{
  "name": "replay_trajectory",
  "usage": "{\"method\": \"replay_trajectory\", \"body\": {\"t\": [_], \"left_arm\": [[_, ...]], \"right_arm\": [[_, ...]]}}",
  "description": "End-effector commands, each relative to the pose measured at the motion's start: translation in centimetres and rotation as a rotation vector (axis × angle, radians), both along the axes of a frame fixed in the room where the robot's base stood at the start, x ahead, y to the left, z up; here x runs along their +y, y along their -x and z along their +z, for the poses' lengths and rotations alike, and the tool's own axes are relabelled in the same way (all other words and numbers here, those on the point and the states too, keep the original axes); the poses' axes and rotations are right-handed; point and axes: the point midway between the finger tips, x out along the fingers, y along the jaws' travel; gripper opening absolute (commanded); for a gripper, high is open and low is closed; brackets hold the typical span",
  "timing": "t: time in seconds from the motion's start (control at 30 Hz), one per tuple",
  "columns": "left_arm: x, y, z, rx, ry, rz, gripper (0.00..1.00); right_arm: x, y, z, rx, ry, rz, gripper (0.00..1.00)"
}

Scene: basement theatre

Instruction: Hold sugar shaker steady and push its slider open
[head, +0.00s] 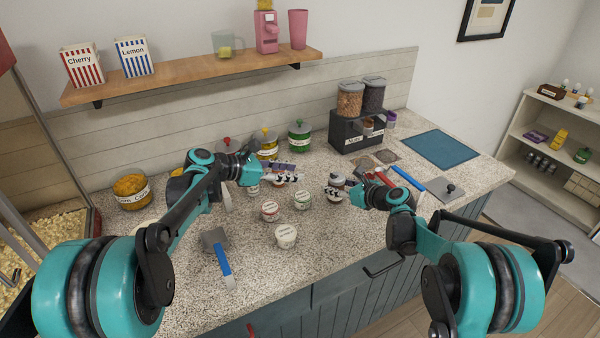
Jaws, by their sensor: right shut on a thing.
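Several small labelled shakers stand on the speckled counter. One shaker with a dark top and white label (334,193) is at the fingers of my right gripper (345,190), which is shut on it from the right. Its label text and slider are too small to read. My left gripper (268,174) is a little above the counter to the left of it, apart from that shaker. Its fingertips blur into the things behind, so its opening is unclear.
Other shakers (270,211), (303,200), (286,237) stand between and in front of my grippers. A black-and-white striped thing (289,178) is near my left gripper. The blue mat (440,149) is bare.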

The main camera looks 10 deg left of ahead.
Motion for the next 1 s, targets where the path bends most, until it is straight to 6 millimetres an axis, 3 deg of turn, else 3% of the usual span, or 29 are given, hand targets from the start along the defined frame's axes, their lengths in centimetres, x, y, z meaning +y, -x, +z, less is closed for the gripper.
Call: {"method": "replay_trajectory", "body": {"t": [0.37,0.4,0.47,0.8,1.0], "left_arm": [[0.1,0.1,0.1,0.0,0.0,0.0,0.34],[0.1,0.1,0.1,0.0,0.0,0.0,0.34],[0.1,0.1,0.1,0.0,0.0,0.0,0.34],[0.1,0.1,0.1,0.0,0.0,0.0,0.34],[0.1,0.1,0.1,0.0,0.0,0.0,0.34]], "right_arm": [[0.0,0.0,0.0,0.0,0.0,-0.001,0.12],[0.0,0.0,0.0,0.0,0.0,-0.001,0.54],[0.0,0.0,0.0,0.0,0.0,0.0,0.68],[-0.2,0.1,0.1,0.0,0.0,-0.001,0.68],[-2.1,1.8,1.2,0.001,-0.001,-0.003,0.68]]}}
